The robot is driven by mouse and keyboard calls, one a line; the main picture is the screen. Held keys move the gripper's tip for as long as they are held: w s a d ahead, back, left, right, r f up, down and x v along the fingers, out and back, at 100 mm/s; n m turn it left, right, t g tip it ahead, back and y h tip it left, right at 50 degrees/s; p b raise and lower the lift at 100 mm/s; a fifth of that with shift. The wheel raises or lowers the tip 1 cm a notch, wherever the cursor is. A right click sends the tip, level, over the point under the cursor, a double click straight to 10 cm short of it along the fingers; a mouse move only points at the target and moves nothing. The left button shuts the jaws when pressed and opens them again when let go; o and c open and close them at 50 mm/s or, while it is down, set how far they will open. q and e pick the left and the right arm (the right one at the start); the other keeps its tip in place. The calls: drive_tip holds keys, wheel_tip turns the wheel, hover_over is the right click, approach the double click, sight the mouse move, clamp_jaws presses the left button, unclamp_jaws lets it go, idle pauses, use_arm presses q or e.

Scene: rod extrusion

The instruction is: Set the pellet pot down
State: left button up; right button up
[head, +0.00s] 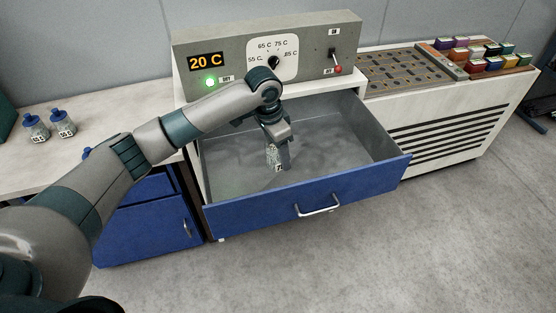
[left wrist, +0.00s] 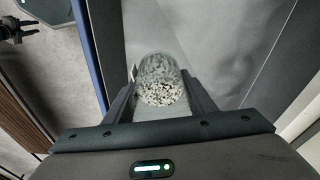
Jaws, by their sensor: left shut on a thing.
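My left gripper (head: 279,157) reaches down into the open drawer-like tank (head: 369,175) with the blue front. It is shut on a clear pot (head: 272,157) with pale and dark speckles, the pellet pot. In the left wrist view the pot (left wrist: 161,80) sits between the two fingers, and its round end full of pellets faces the camera. The pot is inside the tank's walls. I cannot tell whether its base touches the tank floor.
A panel behind the tank has a display (head: 206,62) reading 20 C, a green light, a dial (head: 274,62) and a red-tipped lever (head: 337,69). Two blue-capped bottles (head: 62,123) stand on the left counter. A slotted board (head: 405,75) and coloured blocks (head: 480,52) lie at the right.

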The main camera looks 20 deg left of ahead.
sight(274, 149)
use_arm(q)
drive_tip(key=s+r+n+b, duration=0.1)
drive_tip(key=r, duration=0.1)
drive_tip(key=s+r+n, duration=0.2)
drive_tip(key=shift+s+a+r+b, duration=0.1)
drive_tip(key=shift+a+r+b, duration=0.05)
drive_tip(key=shift+r+b, duration=0.2)
drive_tip(key=s+a+r+n+y+b, duration=0.1)
drive_tip(key=s+a+r+n+b, duration=0.1)
drive_tip(key=s+r+n, duration=0.2)
drive_tip(key=shift+s+r+n+t, duration=0.3)
drive_tip(key=shift+s+n, duration=0.6)
drive_tip(key=shift+s, duration=0.5)
